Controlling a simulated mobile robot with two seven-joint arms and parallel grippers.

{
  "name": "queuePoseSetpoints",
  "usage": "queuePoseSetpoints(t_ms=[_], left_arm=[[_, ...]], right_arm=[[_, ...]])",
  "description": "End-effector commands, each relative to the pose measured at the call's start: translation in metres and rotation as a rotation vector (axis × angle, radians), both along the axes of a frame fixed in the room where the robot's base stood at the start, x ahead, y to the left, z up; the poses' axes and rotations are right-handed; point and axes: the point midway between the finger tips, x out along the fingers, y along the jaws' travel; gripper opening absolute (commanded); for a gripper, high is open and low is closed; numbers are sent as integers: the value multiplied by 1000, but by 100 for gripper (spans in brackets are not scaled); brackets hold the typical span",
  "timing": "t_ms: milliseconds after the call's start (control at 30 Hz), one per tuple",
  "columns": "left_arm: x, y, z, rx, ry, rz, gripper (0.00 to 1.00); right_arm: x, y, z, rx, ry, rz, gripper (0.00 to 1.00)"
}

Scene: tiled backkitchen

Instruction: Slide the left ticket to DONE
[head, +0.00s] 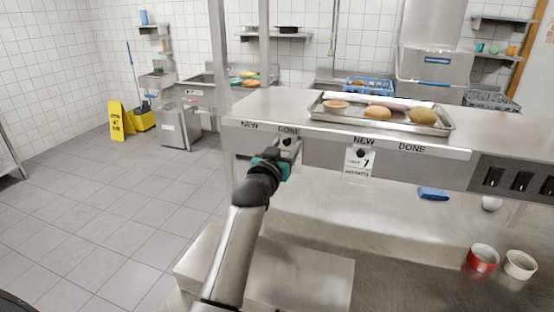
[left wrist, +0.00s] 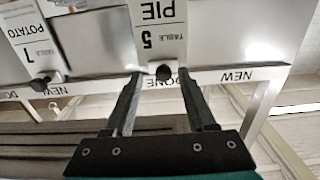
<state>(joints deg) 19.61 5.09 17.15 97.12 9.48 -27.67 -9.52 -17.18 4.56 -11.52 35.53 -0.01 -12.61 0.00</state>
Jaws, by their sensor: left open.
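The left ticket (left wrist: 160,25), a white card reading PIE and table 5, hangs from a black knob (left wrist: 164,73) on the steel rail. It hangs at the left DONE label, which the knob partly covers in the left wrist view. In the head view the ticket (head: 295,146) is mostly hidden by my left gripper (head: 284,157). That gripper (left wrist: 159,78) is open, its fingertips apart on either side of the knob; I cannot tell whether either touches it. My right gripper is not in view.
A second ticket (head: 358,161), POTATO table 7, hangs under the right NEW label. A blue cloth (head: 433,193), a red cup (head: 482,259) and a white cup (head: 520,265) are on the counter below.

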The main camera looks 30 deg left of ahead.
Motion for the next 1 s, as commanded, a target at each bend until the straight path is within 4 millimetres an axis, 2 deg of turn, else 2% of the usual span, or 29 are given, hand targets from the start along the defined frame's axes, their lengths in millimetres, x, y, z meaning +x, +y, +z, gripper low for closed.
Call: queuePoseSetpoints(t_ms=[267, 800, 1000], left_arm=[[-32, -7, -2, -1, 2, 1, 56], [-115, -28, -2, -2, 1, -1, 56], [-137, -33, -2, -3, 2, -1, 56]], right_arm=[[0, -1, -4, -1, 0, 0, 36], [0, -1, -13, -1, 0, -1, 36], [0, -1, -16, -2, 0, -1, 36]])
